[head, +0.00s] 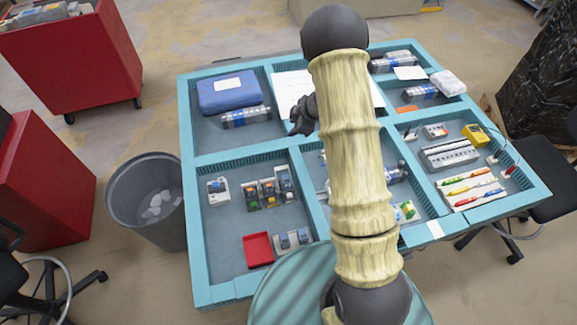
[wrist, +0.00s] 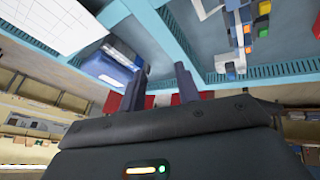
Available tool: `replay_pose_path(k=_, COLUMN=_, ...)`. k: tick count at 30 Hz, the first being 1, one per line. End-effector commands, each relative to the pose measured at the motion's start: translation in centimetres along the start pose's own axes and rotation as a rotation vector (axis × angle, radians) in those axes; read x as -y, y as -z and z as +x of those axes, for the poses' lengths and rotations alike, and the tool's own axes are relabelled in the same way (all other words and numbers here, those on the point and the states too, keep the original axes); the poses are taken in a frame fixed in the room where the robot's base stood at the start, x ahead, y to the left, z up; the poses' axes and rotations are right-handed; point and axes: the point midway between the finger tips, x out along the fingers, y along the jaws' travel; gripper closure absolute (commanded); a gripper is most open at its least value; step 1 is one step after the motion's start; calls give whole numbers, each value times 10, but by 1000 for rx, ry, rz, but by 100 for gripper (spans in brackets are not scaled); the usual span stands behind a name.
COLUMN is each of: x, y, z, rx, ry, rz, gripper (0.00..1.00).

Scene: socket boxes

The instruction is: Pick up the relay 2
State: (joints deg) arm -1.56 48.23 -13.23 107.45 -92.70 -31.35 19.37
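Several small relay-like modules stand in the front-left compartment of the teal table in the head view: a white one (head: 219,191), then a row with grey-and-orange ones (head: 252,195) (head: 268,193) and a white-and-grey one (head: 285,184). I cannot tell which is relay 2. In the wrist view, modules with orange, green and blue parts (wrist: 237,62) show at the upper right, apart from my fingers. My gripper (head: 302,114) is above the table near the back-left divider. Its two fingers (wrist: 160,78) are apart with nothing between them.
A blue case (head: 230,92) and a striped cylinder (head: 246,117) lie in the back-left compartment. A red tray (head: 258,250) and two grey modules (head: 293,238) are near the front. Teal dividers (head: 240,154) separate compartments. My arm hides much of the middle.

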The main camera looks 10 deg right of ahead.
Motion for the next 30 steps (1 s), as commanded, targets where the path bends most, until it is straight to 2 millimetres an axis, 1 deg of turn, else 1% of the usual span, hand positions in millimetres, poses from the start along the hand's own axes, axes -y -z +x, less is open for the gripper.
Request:
replay_pose_path(k=1, x=-6, y=4, z=-12, rx=10, ry=-57, rz=51, gripper=67)
replay_pose_path(k=3, x=-13, y=7, z=-31, rx=33, ry=-134, rz=137, gripper=67)
replay_pose_path(k=5, x=-15, y=8, z=-48, rx=56, ry=-192, rz=215, gripper=67)
replay_pose_path(k=8, x=-10, y=7, z=-75, rx=100, ry=-268, rz=350, gripper=67)
replay_pose_path(k=11, x=3, y=3, z=-102, rx=146, ry=-321, rz=489, gripper=67)
replay_pose_path(k=14, x=26, y=-2, z=-126, rx=194, ry=-347, rz=631, gripper=67)
replay_pose_path(k=17, x=57, y=-6, z=-148, rx=241, ry=-349, rz=775, gripper=67)
replay_pose_path(k=20, x=96, y=-8, z=-167, rx=285, ry=-327, rz=915, gripper=67)
replay_pose_path(k=21, x=112, y=-8, z=-173, rx=302, ry=-312, rz=970, gripper=67)
replay_pose_path(k=23, x=138, y=-8, z=-182, rx=324, ry=-284, rz=1049, gripper=67)
replay_pose_path(k=24, x=154, y=-7, z=-187, rx=337, ry=-264, rz=1096, gripper=67)
replay_pose_path(k=27, x=186, y=-3, z=-195, rx=359, ry=-216, rz=1187, gripper=67)
replay_pose_path(k=30, x=204, y=0, z=-200, rx=369, ry=-186, rz=1237, gripper=67)
